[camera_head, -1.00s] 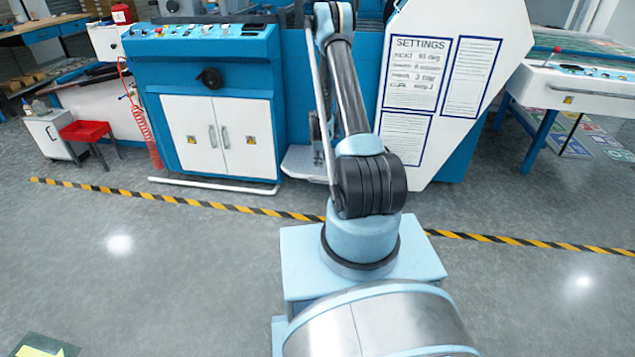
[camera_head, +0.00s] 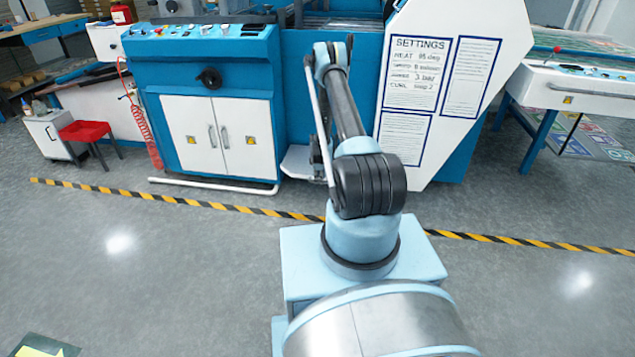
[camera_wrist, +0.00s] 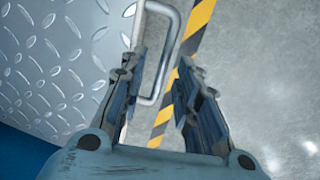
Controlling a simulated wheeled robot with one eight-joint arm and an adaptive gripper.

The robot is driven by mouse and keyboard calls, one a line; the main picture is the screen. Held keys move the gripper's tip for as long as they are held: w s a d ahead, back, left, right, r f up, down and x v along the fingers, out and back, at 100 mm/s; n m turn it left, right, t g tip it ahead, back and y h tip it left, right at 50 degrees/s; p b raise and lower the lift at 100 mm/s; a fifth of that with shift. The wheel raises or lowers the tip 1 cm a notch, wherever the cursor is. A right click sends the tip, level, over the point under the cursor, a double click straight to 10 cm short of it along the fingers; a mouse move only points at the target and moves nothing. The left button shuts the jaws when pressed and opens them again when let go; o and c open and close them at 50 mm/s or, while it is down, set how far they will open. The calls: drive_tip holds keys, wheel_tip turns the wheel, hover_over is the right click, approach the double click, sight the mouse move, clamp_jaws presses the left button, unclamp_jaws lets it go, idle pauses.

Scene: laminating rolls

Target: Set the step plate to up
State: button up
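The step plate is a grey metal tread plate with a raised diamond pattern, filling the left of the wrist view (camera_wrist: 50,65). In the head view it shows as a low, flat ledge (camera_head: 297,162) at the foot of the blue machine, partly hidden by my arm. A bare metal loop handle (camera_wrist: 171,48) stands out from its edge. My gripper (camera_wrist: 162,62) is open, with one finger on the plate side and the other on the floor side of the handle's outer bar. I cannot tell whether either finger touches it. In the head view the gripper is mostly hidden behind my arm.
White cabinet doors (camera_head: 207,136) and a white floor-level rail (camera_head: 212,186) lie left of the plate. A white settings panel (camera_head: 440,100) is at the right.

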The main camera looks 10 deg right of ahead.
drive_tip(key=shift+w+f, duration=0.15)
drive_tip(key=shift+f, duration=0.7)
clamp_jaws()
